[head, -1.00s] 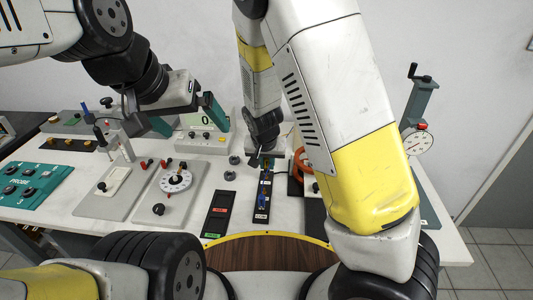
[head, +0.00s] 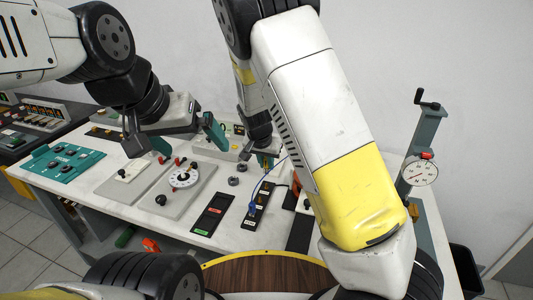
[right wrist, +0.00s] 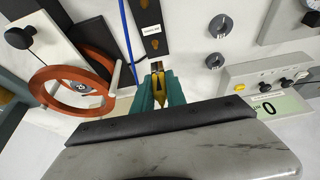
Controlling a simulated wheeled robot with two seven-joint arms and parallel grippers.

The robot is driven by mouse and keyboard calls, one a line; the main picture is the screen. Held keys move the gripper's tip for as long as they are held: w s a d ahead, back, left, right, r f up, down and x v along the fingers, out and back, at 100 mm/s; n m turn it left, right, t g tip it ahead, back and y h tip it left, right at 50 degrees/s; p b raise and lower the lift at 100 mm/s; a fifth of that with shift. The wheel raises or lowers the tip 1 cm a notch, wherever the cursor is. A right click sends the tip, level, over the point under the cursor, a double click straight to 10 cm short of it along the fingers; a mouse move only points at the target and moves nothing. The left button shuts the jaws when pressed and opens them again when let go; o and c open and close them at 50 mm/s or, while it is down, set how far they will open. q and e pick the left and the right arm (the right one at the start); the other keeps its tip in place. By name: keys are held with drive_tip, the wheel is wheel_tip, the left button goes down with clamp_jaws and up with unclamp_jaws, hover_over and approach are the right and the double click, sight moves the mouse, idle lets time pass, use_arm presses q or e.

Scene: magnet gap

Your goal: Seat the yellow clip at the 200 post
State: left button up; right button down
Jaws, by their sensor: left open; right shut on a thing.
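My right gripper (right wrist: 158,90) is shut on the yellow clip (right wrist: 156,84), which shows between its teal fingers in the right wrist view. In the head view this gripper (head: 265,161) is small and partly hidden by my arm, over the far end of a black post strip (head: 247,222). In the right wrist view the strip (right wrist: 155,48) has brass posts and a white label too small to read, so I cannot tell which is the 200 post. A blue clip (head: 252,209) with a blue lead sits on the strip's near part. My left gripper (head: 188,142) is open and empty above the back left of the table.
A black panel with red and green labels (head: 212,214) lies left of the strip. An orange ring (right wrist: 74,89) stands beside the gripper. A dial plate (head: 184,177), a teal probe box (head: 62,161) and a gauge stand (head: 420,172) are further out. Grey knobs (right wrist: 217,60) are near the strip.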

sight(266, 171)
drive_tip(key=shift+f, duration=0.1)
drive_tip(key=shift+f, duration=2)
drive_tip(key=shift+f, duration=0.45)
drive_tip(key=shift+f, duration=1)
drive_tip(key=c, duration=1.3)
unclamp_jaws()
drive_tip(key=shift+r, duration=0.1)
drive_tip(key=v, duration=0.7)
drive_tip(key=shift+s+r, duration=0.2)
drive_tip(key=shift+r, duration=0.05)
